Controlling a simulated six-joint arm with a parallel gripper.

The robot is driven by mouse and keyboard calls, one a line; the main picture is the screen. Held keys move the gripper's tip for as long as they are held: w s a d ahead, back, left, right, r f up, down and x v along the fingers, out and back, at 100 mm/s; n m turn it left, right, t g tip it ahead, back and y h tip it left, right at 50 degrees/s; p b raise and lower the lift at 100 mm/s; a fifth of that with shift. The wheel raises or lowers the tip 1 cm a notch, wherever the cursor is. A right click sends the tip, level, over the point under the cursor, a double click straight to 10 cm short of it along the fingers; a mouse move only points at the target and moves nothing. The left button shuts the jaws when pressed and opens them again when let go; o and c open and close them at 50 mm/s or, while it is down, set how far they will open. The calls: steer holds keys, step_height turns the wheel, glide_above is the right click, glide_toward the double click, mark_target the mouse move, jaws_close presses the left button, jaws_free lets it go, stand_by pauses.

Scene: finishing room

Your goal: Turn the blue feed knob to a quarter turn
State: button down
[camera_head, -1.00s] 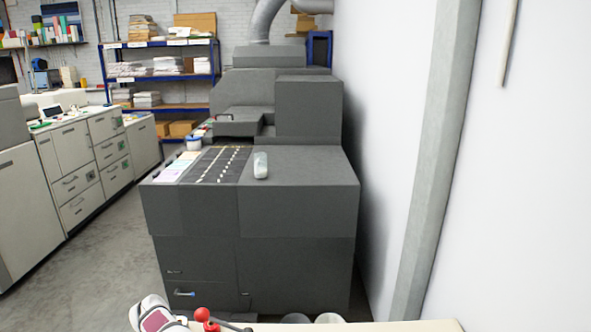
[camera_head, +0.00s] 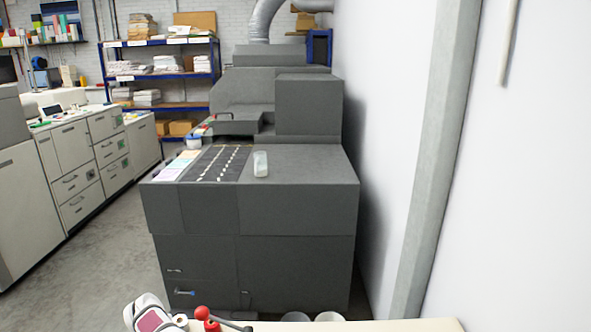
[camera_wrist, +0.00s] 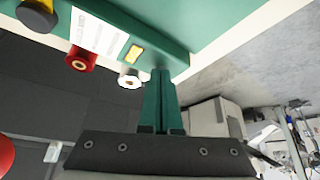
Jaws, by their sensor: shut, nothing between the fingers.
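My gripper (camera_wrist: 163,72) is shut and empty in the wrist view, its dark green fingers side by side. The tips appear close to the lower edge of a green panel (camera_wrist: 170,30); I cannot tell whether they touch. A white round knob or ring (camera_wrist: 130,80) is just left of the tips, and a red knob (camera_wrist: 80,60) is further left. A yellow and dark knob (camera_wrist: 38,14) is at the upper left. I cannot make out a blue knob on this panel.
A yellow rectangle (camera_wrist: 136,53) and white label (camera_wrist: 98,34) are on the panel. In the head view, a dark grey machine (camera_head: 298,210) stands beside a white wall. A red ball-ended lever (camera_head: 202,313) and a white and pink object (camera_head: 150,316) are at the bottom edge.

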steer(key=shift+s+a, duration=0.2)
steer(key=shift+a, duration=0.35)
steer(key=shift+s, duration=0.35)
step_height(320, 180, up, 6)
stand_by(0.5)
steer(key=shift+d, duration=0.1)
